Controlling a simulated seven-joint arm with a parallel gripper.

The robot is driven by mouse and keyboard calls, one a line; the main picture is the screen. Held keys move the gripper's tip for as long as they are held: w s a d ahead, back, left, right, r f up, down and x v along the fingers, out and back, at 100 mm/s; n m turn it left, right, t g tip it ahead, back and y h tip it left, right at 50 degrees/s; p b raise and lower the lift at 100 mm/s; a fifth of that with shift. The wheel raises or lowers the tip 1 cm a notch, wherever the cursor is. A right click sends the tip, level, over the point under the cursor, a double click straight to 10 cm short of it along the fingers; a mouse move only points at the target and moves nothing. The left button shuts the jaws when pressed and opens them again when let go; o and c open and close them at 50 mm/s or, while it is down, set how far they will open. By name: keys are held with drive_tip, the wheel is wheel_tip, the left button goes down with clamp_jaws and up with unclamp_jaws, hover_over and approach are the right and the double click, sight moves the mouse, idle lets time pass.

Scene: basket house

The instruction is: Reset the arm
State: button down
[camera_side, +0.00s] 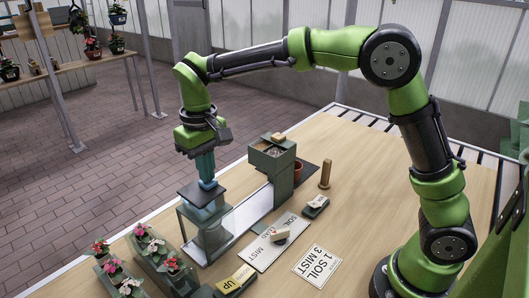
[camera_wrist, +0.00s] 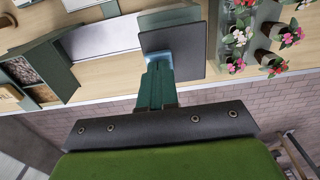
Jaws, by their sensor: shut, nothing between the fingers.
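My gripper (camera_side: 207,182) is at the left of the table, pointing down. Its teal fingers are together with nothing visible between them. The fingertips are at a dark square plate (camera_side: 193,191) on top of a glassy green stand; I cannot tell whether they touch it. In the wrist view the closed fingers (camera_wrist: 158,62) end over the edge of the same dark plate (camera_wrist: 190,50). My arm reaches out from its base at the right, with its upper part stretched across above the table.
A green box station (camera_side: 268,160) stands behind a pale ramp (camera_side: 243,220). Potted flowers sit in green trays (camera_side: 148,262) at the front left. A wooden peg (camera_side: 325,174), several blocks and cards, including a sign (camera_side: 317,266), lie mid-table. The table's right back is clear.

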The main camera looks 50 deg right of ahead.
drive_tip(key=shift+r, duration=0.7)
drive_tip(key=shift+f, duration=0.2)
idle(0.7)
drive_tip(key=shift+f, duration=0.9)
drive_tip(key=shift+r, duration=1.1)
idle(0.5)
drive_tip(key=shift+r, duration=3)
